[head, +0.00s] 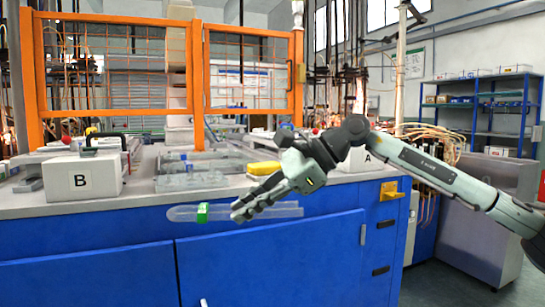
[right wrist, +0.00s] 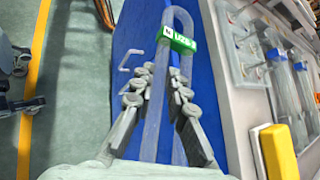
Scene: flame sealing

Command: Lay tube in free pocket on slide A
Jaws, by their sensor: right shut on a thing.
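A clear tube (head: 183,213) with a green label (head: 203,212) lies level in my right gripper (head: 240,212), in front of the blue cabinet, just below the worktop edge. In the right wrist view the tube (right wrist: 178,18) runs between the fingers of my right gripper (right wrist: 158,85), its rounded end and green label (right wrist: 179,40) beyond them. The right gripper is shut on the tube. A white block marked A (head: 352,163) stands on the worktop behind my right arm, partly hidden. No pockets on it can be made out. My left gripper is out of view.
A white block marked B (head: 82,180) stands at the left of the worktop (head: 140,192). A clear tray (head: 190,181) and a yellow item (head: 263,168) lie between the blocks. An orange mesh frame (head: 198,60) rises behind. The space before the blue cabinet (head: 270,262) is open.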

